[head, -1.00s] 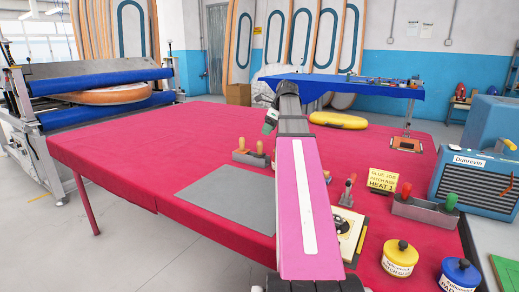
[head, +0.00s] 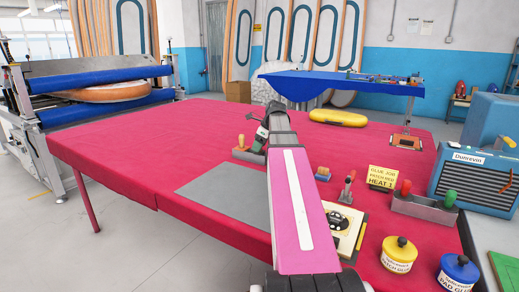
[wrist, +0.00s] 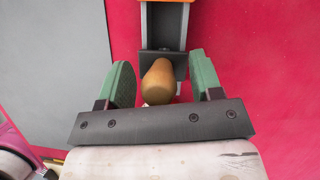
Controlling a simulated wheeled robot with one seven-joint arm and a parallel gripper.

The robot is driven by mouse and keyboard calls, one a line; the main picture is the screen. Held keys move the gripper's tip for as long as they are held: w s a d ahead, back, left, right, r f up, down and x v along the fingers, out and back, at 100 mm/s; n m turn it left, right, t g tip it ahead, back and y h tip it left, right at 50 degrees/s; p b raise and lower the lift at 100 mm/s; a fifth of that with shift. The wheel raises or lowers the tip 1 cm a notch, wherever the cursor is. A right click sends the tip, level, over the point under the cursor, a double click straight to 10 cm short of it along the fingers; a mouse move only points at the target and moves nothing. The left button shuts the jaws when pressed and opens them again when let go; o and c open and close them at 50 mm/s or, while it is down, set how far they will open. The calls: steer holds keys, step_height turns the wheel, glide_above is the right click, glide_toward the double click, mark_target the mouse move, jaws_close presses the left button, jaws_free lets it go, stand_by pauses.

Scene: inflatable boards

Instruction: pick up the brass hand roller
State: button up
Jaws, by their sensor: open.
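A grey holder (head: 246,155) stands on the red table, with an upright wooden handle (head: 241,141) at its left end. My gripper (head: 260,138) is at the holder's right end. In the wrist view, my open gripper (wrist: 160,85) has its green fingers on either side of a tan wooden handle (wrist: 159,80), with gaps showing at both sides. That handle stands at the near end of the grey holder (wrist: 162,25). No brass roller head is visible; I cannot tell which handle belongs to the brass hand roller.
A grey mat (head: 225,195) lies in front of the holder. To the right are a red-handled tool (head: 347,187), a yellow sign (head: 382,177), another holder (head: 425,208) with red and green handles, and yellow and blue tins. The left of the table is clear.

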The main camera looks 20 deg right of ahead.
steer(key=c, duration=1)
steer(key=shift+r, duration=0.2)
steer(key=shift+c, duration=0.2)
steer(key=shift+r, duration=0.55)
steer(key=r, duration=0.3)
steer(key=shift+s+a+r, duration=0.1)
steer(key=shift+s+a, duration=0.3)
steer(key=s+a+r, duration=0.6)
steer(key=s+a, duration=0.1)
steer(key=shift+s+a+r, duration=0.2)
steer(key=shift+s, duration=0.05)
